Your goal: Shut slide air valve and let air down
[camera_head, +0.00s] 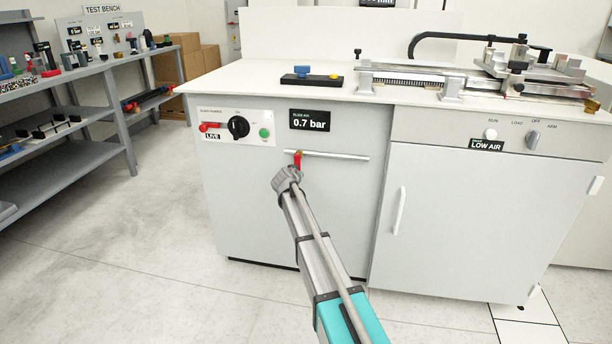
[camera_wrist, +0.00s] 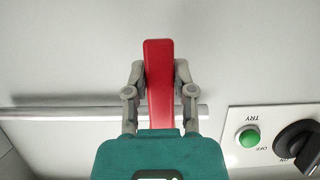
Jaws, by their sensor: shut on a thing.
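A red lever (camera_head: 297,160) stands at the left end of a horizontal metal tube (camera_head: 335,156) on the bench's front panel. In the wrist view the red lever (camera_wrist: 159,75) lies across the line of the tube (camera_wrist: 60,114). My gripper (camera_head: 291,176) is shut on the lever, one grey finger on each side, as the wrist view (camera_wrist: 160,88) shows. The lever's base and the joint with the tube are partly hidden by my gripper. The slide air display (camera_head: 310,120) above reads 0.7 bar.
Left of the display is a panel with a red handle (camera_head: 209,127) above a LIVE label, a black knob (camera_head: 238,127) and a green button (camera_head: 264,133). A LOW AIR sign (camera_head: 486,145) is at right. A shelf (camera_head: 60,150) stands left; the floor between is clear.

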